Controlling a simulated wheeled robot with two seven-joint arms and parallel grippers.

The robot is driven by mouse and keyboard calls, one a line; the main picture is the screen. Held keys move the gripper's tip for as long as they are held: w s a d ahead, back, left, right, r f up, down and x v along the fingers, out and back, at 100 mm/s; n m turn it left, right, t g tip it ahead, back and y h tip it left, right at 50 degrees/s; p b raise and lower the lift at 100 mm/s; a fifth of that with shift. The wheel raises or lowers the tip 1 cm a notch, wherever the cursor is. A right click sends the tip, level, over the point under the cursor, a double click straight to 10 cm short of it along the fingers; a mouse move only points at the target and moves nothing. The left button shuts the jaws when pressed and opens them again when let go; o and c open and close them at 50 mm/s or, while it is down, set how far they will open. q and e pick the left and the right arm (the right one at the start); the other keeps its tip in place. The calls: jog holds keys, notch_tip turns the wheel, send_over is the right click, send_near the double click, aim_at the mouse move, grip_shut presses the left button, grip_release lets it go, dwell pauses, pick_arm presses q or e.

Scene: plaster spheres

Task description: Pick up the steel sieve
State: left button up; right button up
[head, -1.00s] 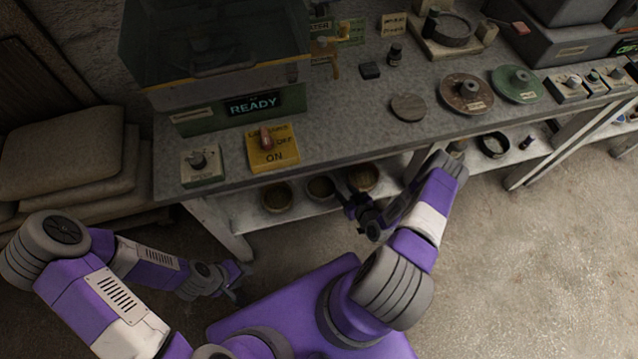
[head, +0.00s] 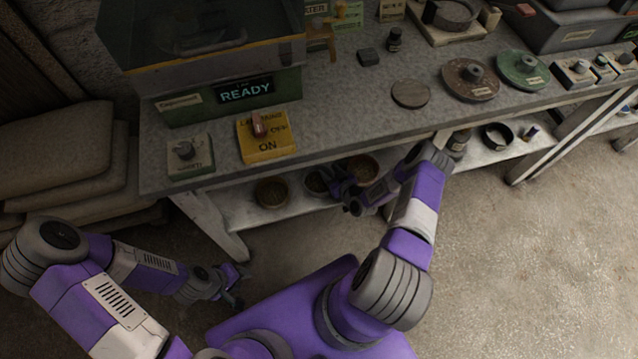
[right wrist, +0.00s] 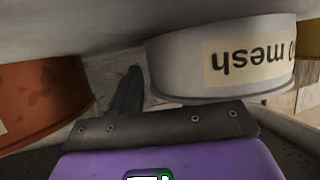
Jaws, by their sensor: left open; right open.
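The steel sieve (right wrist: 185,65), a round grey pan with a cream label ending in "0 mesh", stands close ahead of my right gripper in the right wrist view, its label upside down. It appears to be the middle round pan (head: 317,181) on the lower shelf in the head view. My right gripper (head: 338,181) is open at the shelf beside it, under the bench top. One dark finger shows left of the sieve in the wrist view; the other is hidden. Contact cannot be told. My left gripper (head: 232,286) is open and empty, low before the bench.
A rust-brown pan (right wrist: 40,98) is close on the left in the wrist view. Another round pan (head: 271,192) sits left on the lower shelf (head: 240,214). The bench top (head: 340,120) overhangs the shelf. A dark jar (head: 458,143) and a black ring (head: 497,136) stand further right.

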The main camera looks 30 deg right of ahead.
grip_shut()
